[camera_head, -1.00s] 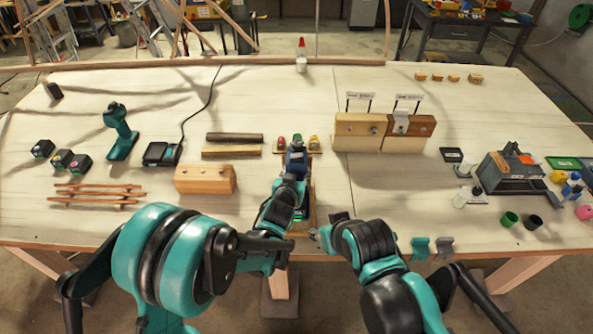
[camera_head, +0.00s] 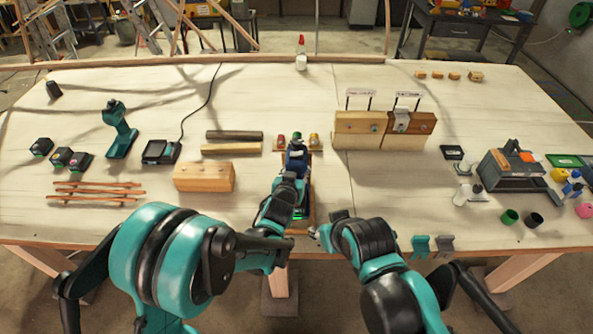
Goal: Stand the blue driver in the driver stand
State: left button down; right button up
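The blue driver (camera_head: 296,158) is at the middle of the table, largely covered by my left gripper. Its dark blue head points away from me, and a green-lit part (camera_head: 299,215) shows at the near end. My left gripper (camera_head: 290,180) lies over the driver's handle and appears shut on it; its fingertips are mostly hidden. The wooden driver stand (camera_head: 312,205) shows as a strip under and beside the driver. I cannot tell whether the driver is seated in it. My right gripper (camera_head: 322,232) is right of the stand, near the front edge, apparently empty; its opening is unclear.
Small red (camera_head: 281,140) and yellow (camera_head: 314,140) pieces flank the driver's head. A wooden block (camera_head: 204,177) lies to the left, and a clamped wooden piece (camera_head: 358,122) stands behind right.

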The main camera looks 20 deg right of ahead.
pick_arm(q)
jog(key=shift+f+b, duration=2.4)
jog(key=shift+b, duration=0.05)
dwell(1.3)
jog(key=c, duration=0.8)
grip_release()
